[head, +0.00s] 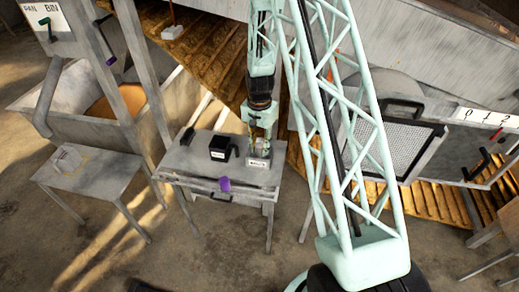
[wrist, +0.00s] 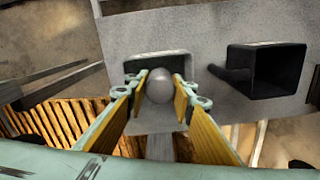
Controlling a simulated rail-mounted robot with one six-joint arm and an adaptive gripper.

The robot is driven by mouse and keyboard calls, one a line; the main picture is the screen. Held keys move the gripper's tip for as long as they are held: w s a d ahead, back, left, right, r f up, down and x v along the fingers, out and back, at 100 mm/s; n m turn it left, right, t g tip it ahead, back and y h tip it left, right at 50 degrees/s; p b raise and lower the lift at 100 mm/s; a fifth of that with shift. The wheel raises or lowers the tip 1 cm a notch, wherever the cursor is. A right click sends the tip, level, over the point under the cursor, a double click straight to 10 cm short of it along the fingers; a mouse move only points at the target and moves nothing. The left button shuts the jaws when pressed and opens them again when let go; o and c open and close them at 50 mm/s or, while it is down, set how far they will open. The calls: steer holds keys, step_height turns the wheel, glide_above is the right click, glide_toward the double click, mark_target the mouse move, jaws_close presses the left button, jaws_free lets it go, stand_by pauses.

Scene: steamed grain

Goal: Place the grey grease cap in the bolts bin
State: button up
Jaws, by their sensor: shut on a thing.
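My gripper (wrist: 159,88) is shut on the grey grease cap (wrist: 160,84), a smooth rounded piece held between the yellow-lined fingertips in the wrist view. Below the cap is the small grey bolts bin (wrist: 140,63); the fingers and cap hide much of it. In the head view the bin (head: 258,162), with a white label on its front, stands at the right end of a small grey table. My gripper (head: 259,143) points down right over it. The cap is too small to make out there, and I cannot tell how far it is above the bin's floor.
A black mug-like container (head: 222,148) stands left of the bin on the table (head: 185,160); it is also at the right of the wrist view (wrist: 265,70). A purple piece (head: 225,184) is at the table's front edge. A second small table (head: 95,178) stands left.

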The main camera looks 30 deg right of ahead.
steer(key=shift+f, duration=0.25)
steer(key=shift+f, duration=0.2)
steer(key=o, duration=0.8)
steer(key=shift+o, duration=0.2)
steer(key=shift+r, duration=0.2)
steer(key=shift+r, duration=6)
